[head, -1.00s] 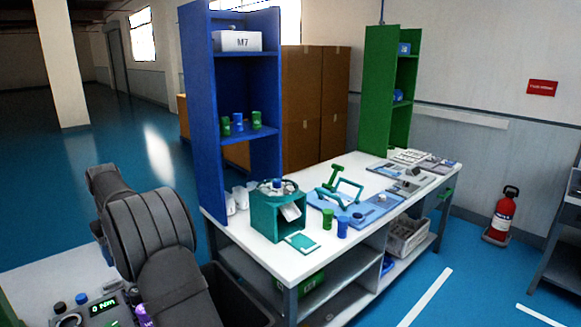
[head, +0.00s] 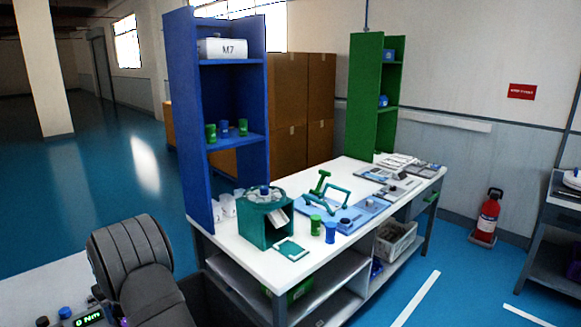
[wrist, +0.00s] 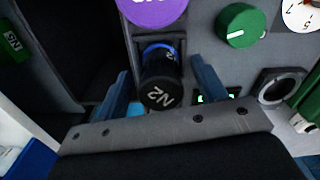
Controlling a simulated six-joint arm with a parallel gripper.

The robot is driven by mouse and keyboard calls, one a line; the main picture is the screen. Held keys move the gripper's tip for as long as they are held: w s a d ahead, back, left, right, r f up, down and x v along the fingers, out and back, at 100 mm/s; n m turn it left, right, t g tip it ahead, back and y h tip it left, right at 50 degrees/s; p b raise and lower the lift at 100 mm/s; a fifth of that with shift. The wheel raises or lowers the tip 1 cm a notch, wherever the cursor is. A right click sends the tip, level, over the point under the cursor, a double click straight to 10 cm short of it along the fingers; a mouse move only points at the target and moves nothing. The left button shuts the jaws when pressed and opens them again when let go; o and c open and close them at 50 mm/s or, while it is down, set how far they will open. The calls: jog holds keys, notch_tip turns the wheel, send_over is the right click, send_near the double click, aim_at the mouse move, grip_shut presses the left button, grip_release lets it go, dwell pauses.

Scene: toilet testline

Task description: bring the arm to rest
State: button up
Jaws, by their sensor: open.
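My arm (head: 130,262) shows as a grey ribbed link at the lower left of the head view. My gripper is outside that view. In the wrist view my gripper (wrist: 162,70) is open, with one blue finger on each side of a black cylinder (wrist: 160,78) marked N2 with a blue ring. Gaps show between the cylinder and both fingers. The cylinder stands at a grey panel, and its far end is partly hidden.
Near the cylinder are a purple round part (wrist: 152,10), a green knob (wrist: 240,25) and a dark ring (wrist: 280,86). In the head view, a white workbench (head: 245,262) with a blue shelf (head: 180,130) stands beyond my arm. Blue floor is open at the right.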

jog(key=shift+f, duration=0.4)
jog(key=shift+r, duration=0.1)
